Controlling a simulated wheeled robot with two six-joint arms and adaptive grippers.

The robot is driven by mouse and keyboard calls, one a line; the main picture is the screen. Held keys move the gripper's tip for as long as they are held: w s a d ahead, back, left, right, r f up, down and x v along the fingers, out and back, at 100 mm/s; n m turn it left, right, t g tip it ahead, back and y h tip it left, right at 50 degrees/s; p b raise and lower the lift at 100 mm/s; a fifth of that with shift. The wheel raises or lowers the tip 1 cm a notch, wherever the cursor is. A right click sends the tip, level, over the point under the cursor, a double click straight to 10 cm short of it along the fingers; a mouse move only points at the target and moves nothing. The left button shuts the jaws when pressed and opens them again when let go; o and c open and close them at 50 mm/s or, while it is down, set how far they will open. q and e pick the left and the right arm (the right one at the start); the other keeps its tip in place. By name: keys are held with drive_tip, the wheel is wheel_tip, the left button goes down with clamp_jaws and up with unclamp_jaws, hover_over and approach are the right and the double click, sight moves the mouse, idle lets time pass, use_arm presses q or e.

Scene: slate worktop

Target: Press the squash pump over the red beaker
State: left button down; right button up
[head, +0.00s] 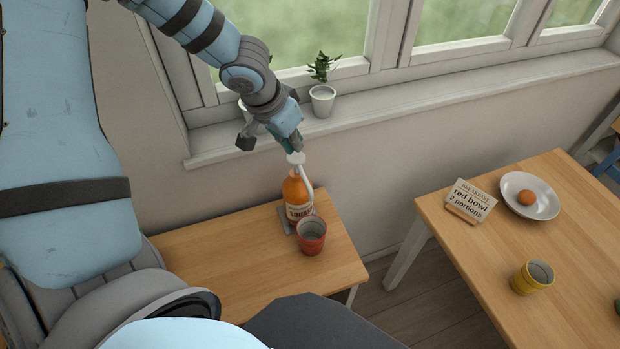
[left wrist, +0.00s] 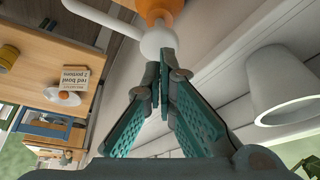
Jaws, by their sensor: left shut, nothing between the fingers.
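The squash bottle (head: 297,195) is orange with a pale label and stands upright on a small grey mat (head: 286,219) on the near wooden table. Its white pump head (head: 296,158) has a spout that curves down to the right. The red beaker (head: 311,237) stands in front of the bottle, near the spout's end; no liquid can be made out in it. My left gripper (head: 291,146) is shut and empty, fingertips down at the top of the pump head. In the left wrist view the fingertips (left wrist: 166,58) meet right at the white pump head (left wrist: 158,42). My right gripper is not in view.
A potted plant (head: 322,98) stands on the window sill (head: 400,95) close to my left wrist. A second table (head: 480,255) at the right holds a card (head: 470,200), a plate (head: 542,208) with an orange item and a yellow cup (head: 532,278). The near table's left part is clear.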

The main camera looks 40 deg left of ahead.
sight(296, 156)
use_arm(q)
drive_tip(key=shift+f, duration=0.15)
drive_tip(key=shift+f+b, duration=1.65)
drive_tip(key=shift+r, duration=0.1)
wheel_tip(296, 156, up, 4)
drive_tip(key=p, duration=0.3)
drive_tip(key=shift+f+p, duration=0.25)
drive_tip(key=shift+p, duration=0.1)
drive_tip(key=shift+f, duration=0.15)
